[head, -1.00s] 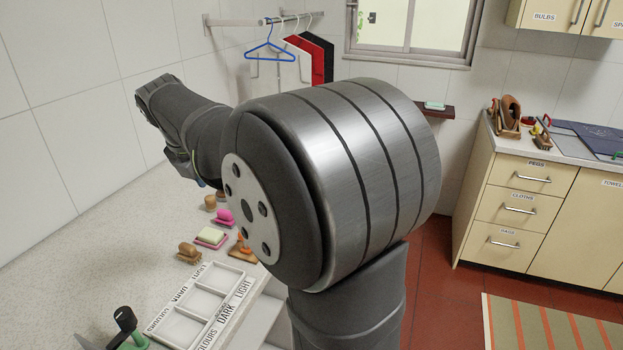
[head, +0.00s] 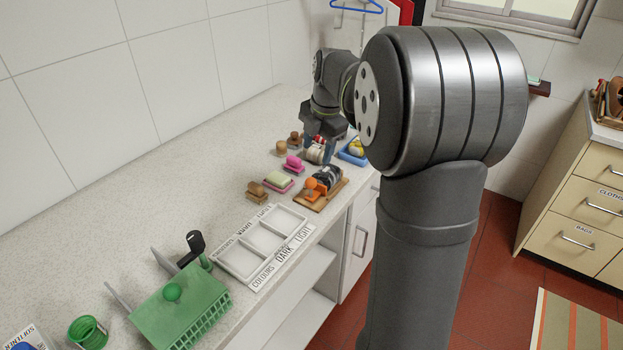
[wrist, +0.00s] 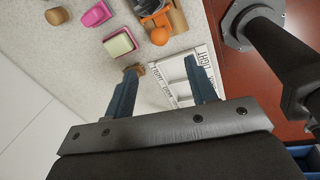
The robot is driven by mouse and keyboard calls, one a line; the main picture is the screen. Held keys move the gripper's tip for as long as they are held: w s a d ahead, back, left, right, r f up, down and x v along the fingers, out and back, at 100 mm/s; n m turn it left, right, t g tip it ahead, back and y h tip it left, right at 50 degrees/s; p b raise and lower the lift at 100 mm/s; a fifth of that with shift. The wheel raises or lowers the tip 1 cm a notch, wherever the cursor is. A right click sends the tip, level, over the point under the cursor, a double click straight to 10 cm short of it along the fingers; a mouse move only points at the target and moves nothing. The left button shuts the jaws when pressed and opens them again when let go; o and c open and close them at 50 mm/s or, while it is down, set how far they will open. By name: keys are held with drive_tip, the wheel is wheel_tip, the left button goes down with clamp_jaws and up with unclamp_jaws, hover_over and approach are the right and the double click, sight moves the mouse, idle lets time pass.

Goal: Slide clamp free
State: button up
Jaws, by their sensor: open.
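An orange-knobbed piece that looks like the clamp (head: 316,187) sits on a wooden board (head: 308,203) at the counter's front edge, against a dark, striped roll (head: 327,177). Its orange knob (wrist: 160,36) also shows near the top of the wrist view, with a dark grey part beside it. My gripper (head: 319,143) is over the counter, behind the board in the head view. In the wrist view my two blue fingers (wrist: 160,68) are spread wide with nothing held between them. The clamp lies beyond the fingertips, apart from them. How it grips the board is too small to tell.
A pink-handled brush (head: 292,163), a soap on a pink dish (head: 277,180) and wooden brushes (head: 257,191) stand close by. A white sorting tray (head: 287,220) and a green rack (head: 180,305) are nearer.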

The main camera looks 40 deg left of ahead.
sight(311, 179)
drive_tip(key=f, duration=0.3)
drive_tip(key=a+f, duration=0.1)
drive_tip(key=f, duration=0.3)
drive_tip(key=a+f, duration=0.1)
drive_tip(key=f, duration=0.3)
drive_tip(key=shift+w+a+f, duration=0.1)
drive_tip(key=shift+w+f, duration=0.1)
drive_tip(key=shift+c, duration=0.4)
